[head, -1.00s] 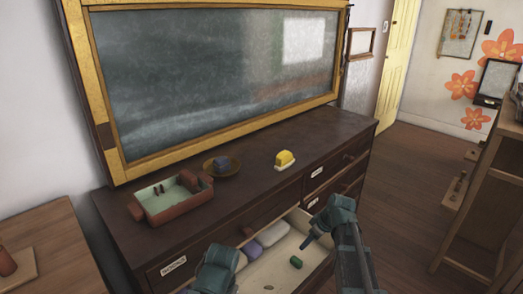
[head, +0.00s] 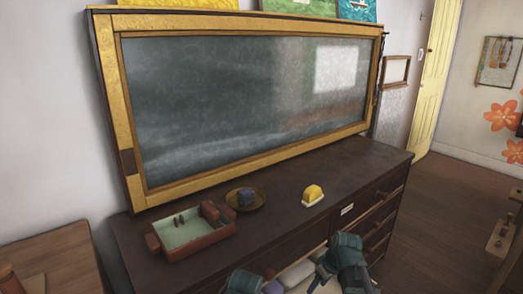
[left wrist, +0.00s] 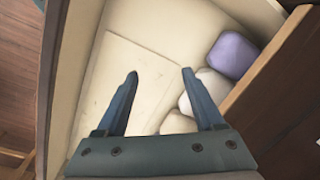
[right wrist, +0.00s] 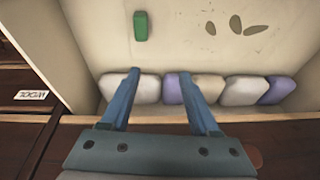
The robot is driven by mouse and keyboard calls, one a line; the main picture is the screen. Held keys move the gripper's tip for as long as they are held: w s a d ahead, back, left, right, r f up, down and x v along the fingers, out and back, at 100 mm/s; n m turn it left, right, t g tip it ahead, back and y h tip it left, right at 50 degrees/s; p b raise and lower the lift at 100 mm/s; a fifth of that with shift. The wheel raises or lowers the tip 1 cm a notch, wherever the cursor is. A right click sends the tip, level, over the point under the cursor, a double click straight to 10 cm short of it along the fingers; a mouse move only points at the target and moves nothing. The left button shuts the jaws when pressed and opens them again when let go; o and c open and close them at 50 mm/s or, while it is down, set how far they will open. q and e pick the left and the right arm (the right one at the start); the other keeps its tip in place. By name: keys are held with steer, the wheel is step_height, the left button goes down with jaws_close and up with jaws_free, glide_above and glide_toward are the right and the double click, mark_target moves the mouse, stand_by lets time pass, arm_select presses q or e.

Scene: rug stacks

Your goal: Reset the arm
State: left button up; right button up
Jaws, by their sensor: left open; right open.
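My left gripper (left wrist: 160,95) is open, with nothing between its fingers, over an open drawer (left wrist: 115,60). In the head view only the upper part of my left gripper shows at the bottom edge. My right gripper (right wrist: 163,90) is open and empty above the same drawer. In the head view my right gripper (head: 318,284) is low, right of the left one. The drawer holds a row of white and purple rounded pieces (right wrist: 253,91) along one wall. A green piece (right wrist: 140,26) lies apart from them.
A chalkboard (head: 240,110) leans behind.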

steer(key=s+a+m+g+h, duration=0.1)
steer(key=s+a+h, duration=0.1)
steer(key=s+a, duration=0.55)
steer(key=s+a+m+g+h, duration=0.15)
steer(key=s+a, duration=0.25)
steer(key=s, duration=0.6)
step_height(320, 180, up, 29)
steer(key=p, duration=2.9)
steer(key=shift+w+a+p, duration=0.15)
steer(key=shift+a+p, duration=0.15)
